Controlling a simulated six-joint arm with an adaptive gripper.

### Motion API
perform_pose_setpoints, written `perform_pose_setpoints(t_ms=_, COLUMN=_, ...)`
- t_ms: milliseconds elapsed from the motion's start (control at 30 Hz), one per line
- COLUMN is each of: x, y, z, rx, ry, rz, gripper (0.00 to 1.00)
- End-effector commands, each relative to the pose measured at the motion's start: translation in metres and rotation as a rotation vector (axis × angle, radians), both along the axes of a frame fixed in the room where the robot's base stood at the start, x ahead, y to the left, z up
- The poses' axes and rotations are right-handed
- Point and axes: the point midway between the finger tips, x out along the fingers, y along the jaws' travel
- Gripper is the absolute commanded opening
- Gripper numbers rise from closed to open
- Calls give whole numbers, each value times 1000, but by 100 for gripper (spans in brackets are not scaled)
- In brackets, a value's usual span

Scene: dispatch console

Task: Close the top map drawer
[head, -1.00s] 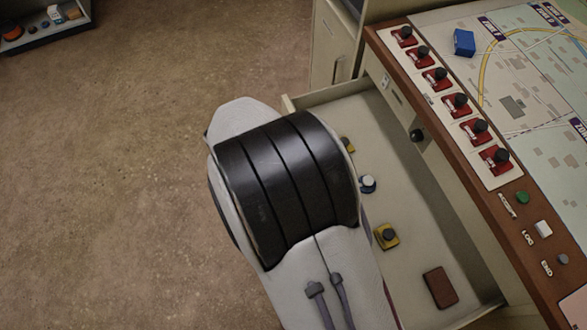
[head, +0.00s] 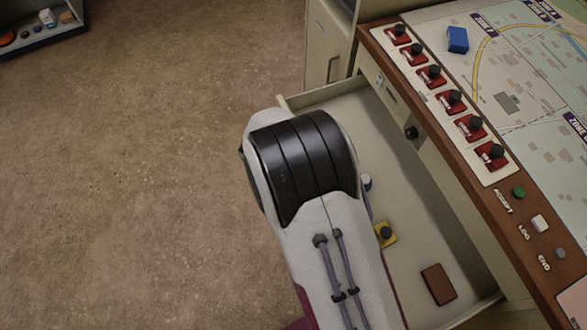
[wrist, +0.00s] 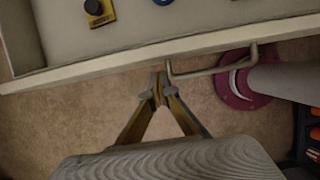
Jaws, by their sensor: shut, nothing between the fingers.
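The top map drawer (head: 410,212) is pulled out from under the console, and its open inside shows in the head view. In the wrist view its front panel (wrist: 120,66) runs across the picture, with a bar handle (wrist: 215,71) on its outer face. My gripper (wrist: 158,80) is shut and empty, its fingertips close to the drawer front beside the left end of the handle. I cannot tell whether they touch it. In the head view my arm hides the gripper and most of the drawer front.
In the drawer lie a yellow block with a black knob (head: 385,233), a blue-and-white piece (head: 366,182) and a brown block (head: 438,284). The console top holds red switches (head: 451,101) and a blue block (head: 458,39). A shelf (head: 40,35) stands at far left; the floor between is clear.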

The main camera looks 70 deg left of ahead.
Motion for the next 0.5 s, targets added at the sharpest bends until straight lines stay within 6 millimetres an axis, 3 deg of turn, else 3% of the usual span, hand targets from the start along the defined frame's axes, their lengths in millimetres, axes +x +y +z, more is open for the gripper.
perform_pose_setpoints(t_ms=200, x=14, y=0, z=0, rx=-1, ry=0, rz=0, gripper=0)
perform_pose_setpoints(t_ms=500, x=16, y=0, z=0, rx=0, ry=0, rz=1, gripper=0)
